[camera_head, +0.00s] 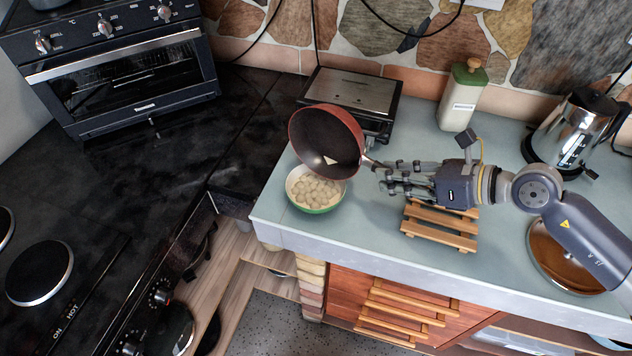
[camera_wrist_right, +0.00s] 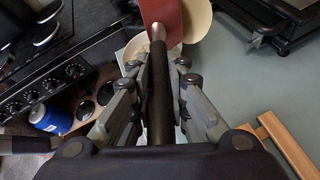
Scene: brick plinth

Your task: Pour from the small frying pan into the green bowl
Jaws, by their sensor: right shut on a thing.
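The small frying pan (camera_head: 312,133), red outside and dark inside, is tipped on its side above the green bowl (camera_head: 318,210). A small pale piece shows inside the pan near its lower edge. The bowl stands on the counter near its left corner and holds many pale, rounded pieces. My right gripper (camera_head: 379,174) is shut on the pan's handle. In the right wrist view the dark handle (camera_wrist_right: 159,100) runs between the fingers to the red pan (camera_wrist_right: 165,15), with the pale bowl partly hidden behind it. My left gripper is not in view.
A wooden rack (camera_head: 438,238) lies under my right arm. A black and silver grill (camera_head: 352,92) stands behind the pan. A green-capped bottle (camera_head: 462,97) and a kettle (camera_head: 570,133) stand farther right. A brown round lid or dish (camera_head: 563,262) lies at right. The counter's front edge is close to the bowl.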

